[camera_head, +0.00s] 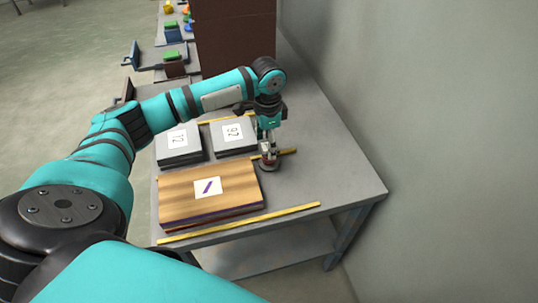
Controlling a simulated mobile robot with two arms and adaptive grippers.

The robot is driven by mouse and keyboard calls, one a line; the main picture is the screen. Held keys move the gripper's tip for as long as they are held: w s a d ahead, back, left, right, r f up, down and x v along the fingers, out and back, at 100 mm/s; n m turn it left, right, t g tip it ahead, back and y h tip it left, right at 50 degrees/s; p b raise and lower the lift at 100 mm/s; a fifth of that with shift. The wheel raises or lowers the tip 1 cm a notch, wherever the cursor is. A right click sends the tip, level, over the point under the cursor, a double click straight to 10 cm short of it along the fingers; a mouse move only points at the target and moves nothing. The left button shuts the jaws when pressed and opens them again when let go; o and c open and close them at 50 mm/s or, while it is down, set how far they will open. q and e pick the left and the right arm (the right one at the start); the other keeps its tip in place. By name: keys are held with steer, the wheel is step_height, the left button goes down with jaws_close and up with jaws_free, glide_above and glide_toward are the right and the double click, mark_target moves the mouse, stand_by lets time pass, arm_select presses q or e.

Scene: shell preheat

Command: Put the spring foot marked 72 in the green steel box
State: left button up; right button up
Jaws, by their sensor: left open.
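My left arm reaches in from the left, and its left gripper (268,143) points down over the right part of the table. It is open. Just below and between its fingers is a small dark part with a round base (268,166), possibly a spring foot; no mark on it is readable and the gripper partly covers it. Two grey stacks carry white labels: the left stack (180,157) seems to read 72 or T2, the right stack (236,148) 92 or 82. I cannot make out a green steel box. My right gripper is not in view.
A wood-topped stack (180,193) with a slash label lies at the table's near left. Yellow strips (285,211) lie on the grey table (325,175). A tall brown block (235,35) stands behind. Small green pieces (171,54) sit far back. The table's right side is clear.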

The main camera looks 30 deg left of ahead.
arm_select(q)
step_height(320, 180, down, 6)
steer(key=shift+w+d+r, duration=0.1)
steer(key=shift+r, duration=0.1)
jaws_close()
stand_by(0.5)
